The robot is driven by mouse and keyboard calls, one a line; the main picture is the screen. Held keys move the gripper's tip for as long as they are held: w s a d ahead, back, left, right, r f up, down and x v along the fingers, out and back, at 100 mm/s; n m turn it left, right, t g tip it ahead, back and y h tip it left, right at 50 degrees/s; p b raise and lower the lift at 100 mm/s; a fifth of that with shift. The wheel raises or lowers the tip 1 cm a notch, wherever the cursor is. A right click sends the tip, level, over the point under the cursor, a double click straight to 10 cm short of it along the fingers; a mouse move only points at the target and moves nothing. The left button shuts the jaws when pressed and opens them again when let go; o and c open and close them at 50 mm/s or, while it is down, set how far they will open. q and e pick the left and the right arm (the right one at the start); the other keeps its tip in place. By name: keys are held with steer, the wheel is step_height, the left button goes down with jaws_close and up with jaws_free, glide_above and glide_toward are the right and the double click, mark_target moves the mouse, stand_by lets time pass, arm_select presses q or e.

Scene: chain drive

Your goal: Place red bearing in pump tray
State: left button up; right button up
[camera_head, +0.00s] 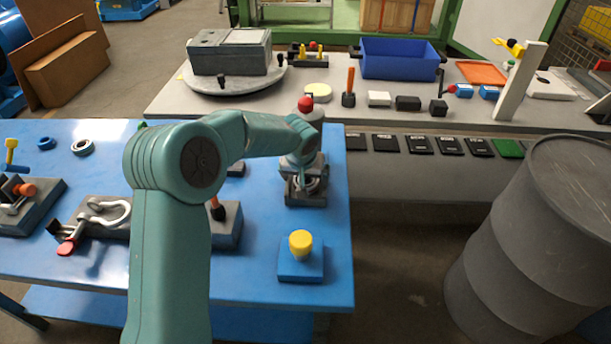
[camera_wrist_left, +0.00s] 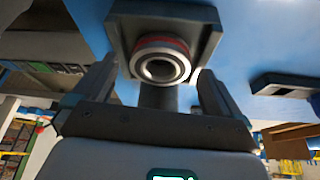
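The red bearing (camera_wrist_left: 160,62), a metal ring with a red band, sits in a dark square tray (camera_wrist_left: 205,22) in the left wrist view. In the head view this tray (camera_head: 306,201) is at the right part of the blue table, with the ring partly hidden by my arm. I take it as the pump tray, but no label shows. My left gripper (camera_wrist_left: 155,80) points at the bearing, its two fingers spread wide apart on either side. A grey cylinder (camera_wrist_left: 158,98) shows between the fingers below the ring; I cannot tell what it belongs to. My right gripper is out of view.
A blue block with a yellow knob (camera_head: 300,243) stands near the table's front right edge. A shackle fixture (camera_head: 105,215) and loose rings (camera_head: 82,147) are at left. The grey bench (camera_head: 330,105) behind holds a blue bin (camera_head: 400,58). A dark barrel (camera_head: 540,240) stands at right.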

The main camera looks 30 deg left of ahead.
arm_select(q)
steer(key=shift+s+d+f, duration=0.1)
steer(key=shift+s+f, duration=0.2)
steer(key=shift+f, duration=0.2)
steer(key=shift+r+p, duration=0.25)
steer(key=shift+p, duration=0.15)
steer(key=shift+w+r+p, duration=0.1)
steer(key=shift+r+p, duration=0.35)
steer(key=shift+p, duration=0.15)
steer(key=b+v, duration=0.1)
steer(key=v, duration=1)
steer(key=shift+r, duration=0.5)
